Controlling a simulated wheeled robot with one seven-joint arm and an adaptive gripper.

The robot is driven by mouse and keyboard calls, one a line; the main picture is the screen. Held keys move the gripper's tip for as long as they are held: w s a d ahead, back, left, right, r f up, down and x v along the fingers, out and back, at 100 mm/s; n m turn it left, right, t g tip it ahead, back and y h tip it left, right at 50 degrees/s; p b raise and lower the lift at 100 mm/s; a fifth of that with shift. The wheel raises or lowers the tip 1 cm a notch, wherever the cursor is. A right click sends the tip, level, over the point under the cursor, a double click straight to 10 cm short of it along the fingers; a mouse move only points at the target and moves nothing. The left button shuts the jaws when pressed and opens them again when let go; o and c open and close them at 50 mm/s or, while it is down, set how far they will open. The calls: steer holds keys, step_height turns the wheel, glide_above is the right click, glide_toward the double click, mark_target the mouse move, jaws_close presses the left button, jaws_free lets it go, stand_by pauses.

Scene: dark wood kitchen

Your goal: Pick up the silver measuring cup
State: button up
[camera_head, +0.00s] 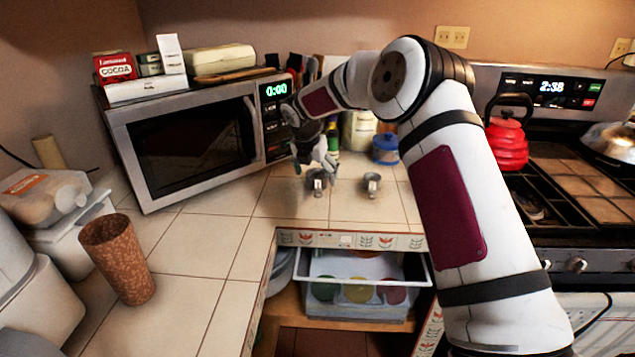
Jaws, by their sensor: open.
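Two small silver cups stand on the tiled counter. One silver cup (318,183) is directly below my gripper, and the other silver cup (372,184) stands a short way to its right. Both look like small metal measuring cups; they are too small to tell which one the task names. My gripper (318,164) is open and points down, with its fingers at or just above the left cup. I cannot tell whether the fingers touch it. The gripper partly hides the left cup's top.
A microwave (185,143) stands left of my gripper. A blue jar (385,148) and bottles stand behind the cups. A brown tumbler (118,258) is at front left. A red kettle (507,142) sits on the stove.

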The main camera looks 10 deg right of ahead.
steer(key=shift+x, duration=1)
steer(key=c, duration=1.3)
steer(key=shift+o, duration=0.2)
steer(key=shift+r, duration=0.1)
